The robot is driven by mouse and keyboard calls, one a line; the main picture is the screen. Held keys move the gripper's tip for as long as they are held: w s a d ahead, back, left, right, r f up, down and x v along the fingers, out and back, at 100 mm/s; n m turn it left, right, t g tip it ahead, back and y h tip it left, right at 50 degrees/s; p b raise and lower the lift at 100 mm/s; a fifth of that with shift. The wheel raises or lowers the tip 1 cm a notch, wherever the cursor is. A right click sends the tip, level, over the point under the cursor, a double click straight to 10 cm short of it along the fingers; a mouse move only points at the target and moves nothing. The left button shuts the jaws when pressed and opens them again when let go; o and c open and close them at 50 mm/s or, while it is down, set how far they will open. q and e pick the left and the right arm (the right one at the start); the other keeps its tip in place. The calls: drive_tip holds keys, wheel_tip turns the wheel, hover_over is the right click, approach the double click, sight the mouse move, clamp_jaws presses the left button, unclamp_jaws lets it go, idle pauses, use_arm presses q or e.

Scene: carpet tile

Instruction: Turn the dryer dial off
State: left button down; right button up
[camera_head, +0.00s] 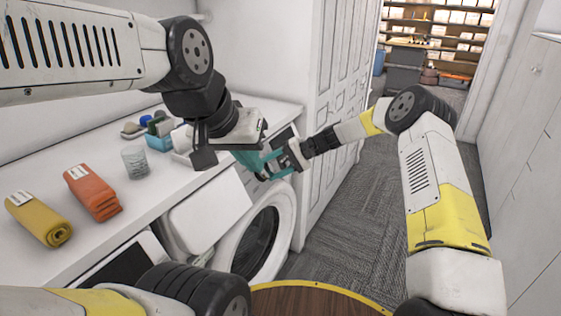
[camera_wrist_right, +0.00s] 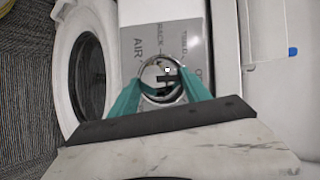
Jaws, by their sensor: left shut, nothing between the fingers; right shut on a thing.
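The dryer dial (camera_wrist_right: 163,78) is a round metallic knob on a grey panel with printed words such as "RACK", "AIR" and "TIMED". In the right wrist view the teal fingers of my right gripper (camera_wrist_right: 162,92) are on either side of the knob, shut on it. In the head view my right gripper (camera_head: 266,165) reaches in from the right to the dryer's front panel, and its fingers hide the dial. My left gripper (camera_head: 246,158) is close beside it, partly hidden by its own wrist, shut and empty. The dryer's round door (camera_head: 264,240) is below.
A white counter (camera_head: 95,210) carries a yellow rolled towel (camera_head: 40,217), folded orange towels (camera_head: 93,192), a clear glass (camera_head: 135,162) and small items (camera_head: 150,127). A white panelled door (camera_head: 340,70) stands behind. Carpet (camera_head: 345,215) is clear right of the dryer.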

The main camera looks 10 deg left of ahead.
drive_tip(key=o, duration=1.4)
drive_tip(key=v, duration=0.8)
